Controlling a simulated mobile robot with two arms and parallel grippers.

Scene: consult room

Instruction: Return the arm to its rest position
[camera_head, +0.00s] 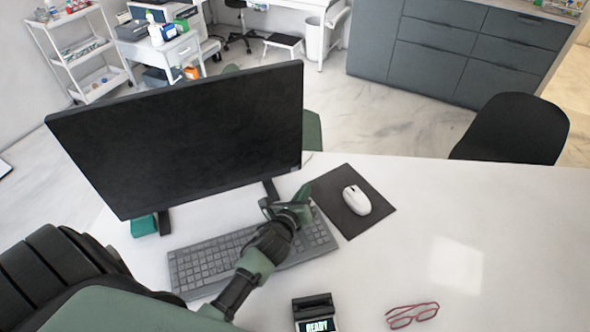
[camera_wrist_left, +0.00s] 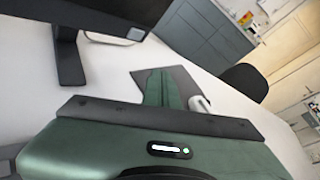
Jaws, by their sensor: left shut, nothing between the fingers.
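My left arm reaches in from the lower left of the head view over the white desk (camera_head: 470,230). My left gripper (camera_head: 304,196) is shut and empty, above the right part of the grey keyboard (camera_head: 205,265) and by the left edge of the black mouse pad (camera_head: 338,206). In the left wrist view the gripper (camera_wrist_left: 157,82) points toward the mouse pad (camera_wrist_left: 182,80), which it partly hides. My right gripper is not in view.
A black monitor (camera_head: 190,135) stands close behind the gripper. A white mouse (camera_head: 356,200) lies on the pad. A small device reading READY (camera_head: 315,308) and red glasses (camera_head: 411,315) are near the front edge. The desk's right side is clear. A black chair (camera_head: 515,130) stands behind.

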